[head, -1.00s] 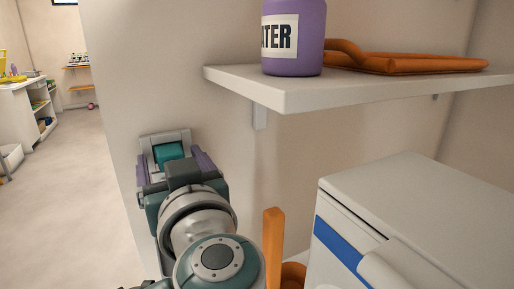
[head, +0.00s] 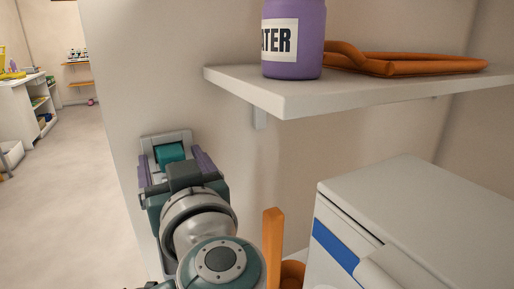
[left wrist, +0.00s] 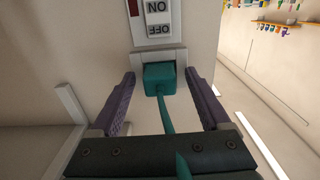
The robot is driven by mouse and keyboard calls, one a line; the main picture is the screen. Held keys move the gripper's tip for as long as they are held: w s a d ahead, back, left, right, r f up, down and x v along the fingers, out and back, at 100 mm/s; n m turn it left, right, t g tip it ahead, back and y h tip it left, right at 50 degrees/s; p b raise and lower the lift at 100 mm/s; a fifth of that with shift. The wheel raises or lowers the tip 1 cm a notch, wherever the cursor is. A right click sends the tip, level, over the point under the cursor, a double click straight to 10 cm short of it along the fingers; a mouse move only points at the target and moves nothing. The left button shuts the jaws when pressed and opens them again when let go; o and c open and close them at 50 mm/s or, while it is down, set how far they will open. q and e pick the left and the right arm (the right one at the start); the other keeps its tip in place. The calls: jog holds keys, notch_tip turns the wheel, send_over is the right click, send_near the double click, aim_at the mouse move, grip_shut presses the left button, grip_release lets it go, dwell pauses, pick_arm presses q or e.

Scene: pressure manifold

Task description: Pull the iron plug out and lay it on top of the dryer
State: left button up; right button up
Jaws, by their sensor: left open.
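The iron plug (left wrist: 160,78) is a teal block with a teal cord, seated in a pale socket below an ON/OFF switch (left wrist: 158,18) in the left wrist view. It also shows in the head view (head: 170,153) at the wall. My left gripper (left wrist: 160,82) is open, with its purple fingers on either side of the plug and gaps between them and it. In the head view my left gripper (head: 172,160) is up against the wall fixture. The dryer (head: 420,215) is the white box with a blue stripe at the lower right. My right gripper is not in view.
A white shelf (head: 360,90) juts from the wall above the dryer, holding a purple WATER bottle (head: 292,40) and an orange item (head: 405,63). An orange upright piece (head: 273,245) stands left of the dryer. The dryer's top looks clear.

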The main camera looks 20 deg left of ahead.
pick_arm(q)
grip_shut()
dwell(0.7)
dwell(0.3)
pick_arm(e)
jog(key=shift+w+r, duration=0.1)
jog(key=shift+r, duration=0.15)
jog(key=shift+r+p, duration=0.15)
jog(key=shift+p, duration=0.25)
pick_arm(q)
jog(key=p+v, duration=0.1)
jog(key=v, duration=0.5)
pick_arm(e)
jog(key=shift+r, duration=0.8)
